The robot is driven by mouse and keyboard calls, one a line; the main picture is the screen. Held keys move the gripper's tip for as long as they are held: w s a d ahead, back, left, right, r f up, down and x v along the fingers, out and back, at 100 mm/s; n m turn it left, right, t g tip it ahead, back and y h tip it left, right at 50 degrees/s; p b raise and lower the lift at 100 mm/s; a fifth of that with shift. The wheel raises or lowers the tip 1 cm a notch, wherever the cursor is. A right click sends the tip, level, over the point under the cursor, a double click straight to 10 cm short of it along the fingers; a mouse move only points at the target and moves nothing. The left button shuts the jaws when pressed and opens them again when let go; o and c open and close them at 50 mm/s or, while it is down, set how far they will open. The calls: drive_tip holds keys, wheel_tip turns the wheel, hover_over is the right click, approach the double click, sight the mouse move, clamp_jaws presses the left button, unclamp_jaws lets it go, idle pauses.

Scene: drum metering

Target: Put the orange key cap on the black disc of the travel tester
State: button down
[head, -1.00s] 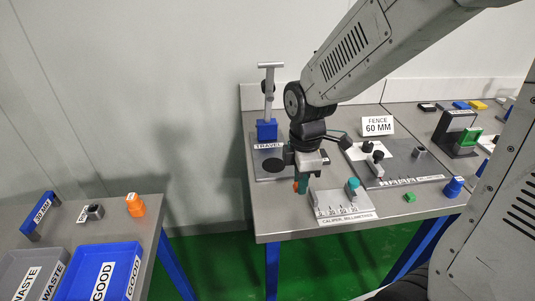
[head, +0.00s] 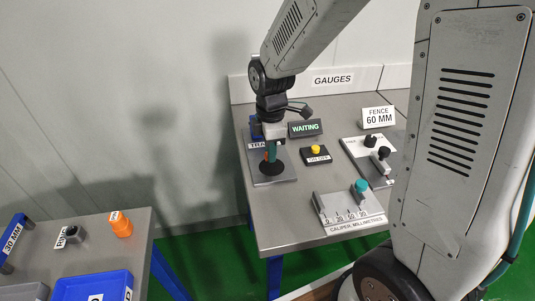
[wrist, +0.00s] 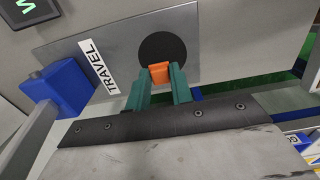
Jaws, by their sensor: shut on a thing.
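The orange key cap (wrist: 159,72) is between the teal fingertips of my gripper (wrist: 160,78), which is shut on it. In the wrist view the cap overlaps the near edge of the black disc (wrist: 163,45) of the travel tester. The disc lies on a grey plate (wrist: 110,32) labelled TRAVEL. In the head view my gripper (head: 271,153) points down above the disc (head: 271,169), and the cap (head: 265,157) shows only as a small orange patch. I cannot tell whether the cap touches the disc.
The tester's blue block (wrist: 58,86) stands beside the label. A WAITING display (head: 305,128) and a box with a yellow button (head: 315,151) are to the right. A caliper (head: 348,208) lies in front. An orange piece (head: 120,224) stands on the left table.

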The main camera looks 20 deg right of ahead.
drive_tip(key=f, duration=0.2)
drive_tip(key=shift+s+d+f, duration=0.2)
drive_tip(key=shift+f, duration=0.15)
drive_tip(key=shift+a, duration=0.15)
drive_tip(key=shift+f, duration=0.15)
drive_tip(key=c, duration=1.2)
unclamp_jaws()
drive_tip(key=shift+c, duration=0.2)
wheel_tip(320, 180, up, 12)
drive_tip(key=s+d+r+m, duration=0.1)
drive_tip(key=s+r+m, duration=0.2)
drive_tip(key=s+m, duration=0.5)
drive_tip(key=s+d+r+m+t, duration=0.1)
drive_tip(key=s+r+m, duration=0.3)
drive_tip(key=s, duration=1.1)
drive_tip(key=d+m, duration=0.1)
drive_tip(key=m, duration=0.2)
drive_tip(key=shift+d+r+m, duration=0.2)
drive_tip(key=shift+d+m, duration=0.05)
drive_tip(key=shift+m, duration=0.15)
